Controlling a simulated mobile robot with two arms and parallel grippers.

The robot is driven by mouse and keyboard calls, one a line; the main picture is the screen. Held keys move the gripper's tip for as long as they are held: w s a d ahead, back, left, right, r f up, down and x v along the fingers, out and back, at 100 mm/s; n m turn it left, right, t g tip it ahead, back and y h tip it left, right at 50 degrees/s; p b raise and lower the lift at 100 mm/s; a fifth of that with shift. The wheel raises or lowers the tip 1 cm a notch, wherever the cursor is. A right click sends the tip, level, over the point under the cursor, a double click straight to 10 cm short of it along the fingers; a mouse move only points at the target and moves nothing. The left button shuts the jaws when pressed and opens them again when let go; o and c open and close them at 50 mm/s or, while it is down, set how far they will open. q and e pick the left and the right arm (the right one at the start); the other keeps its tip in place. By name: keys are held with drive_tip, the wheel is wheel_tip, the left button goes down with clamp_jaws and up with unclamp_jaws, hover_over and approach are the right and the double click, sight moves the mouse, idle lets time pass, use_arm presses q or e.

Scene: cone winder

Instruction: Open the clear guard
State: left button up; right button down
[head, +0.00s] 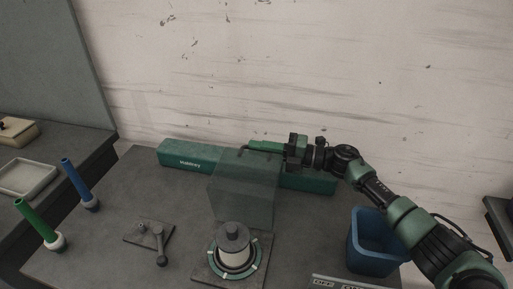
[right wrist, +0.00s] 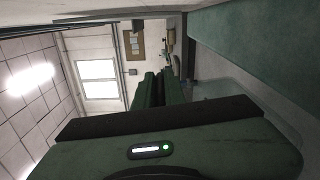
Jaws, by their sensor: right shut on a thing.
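The clear guard (head: 241,190) is a see-through grey panel in the middle of the head view. It stands raised behind the white yarn cone (head: 234,259), with its upper edge in front of the long green housing (head: 189,157). My right gripper (head: 264,147) reaches in from the right at the guard's top edge. It is shut on the guard there; the exact grip is hard to make out. In the right wrist view its green fingers (right wrist: 158,92) look close together, and the held part is mostly hidden. My left gripper is not in view.
A blue bin (head: 372,243) stands at the right, below my right arm. A small plate with a lever (head: 157,242) lies left of the cone.

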drive_tip(key=shift+w+d+f+m, duration=0.1)
drive_tip(key=shift+w+f+m, duration=0.1)
drive_tip(key=shift+f+m, duration=0.2)
drive_tip(key=shift+w+d+f+m, duration=0.1)
drive_tip(key=shift+w+f+m, duration=0.2)
drive_tip(key=shift+m, duration=0.2)
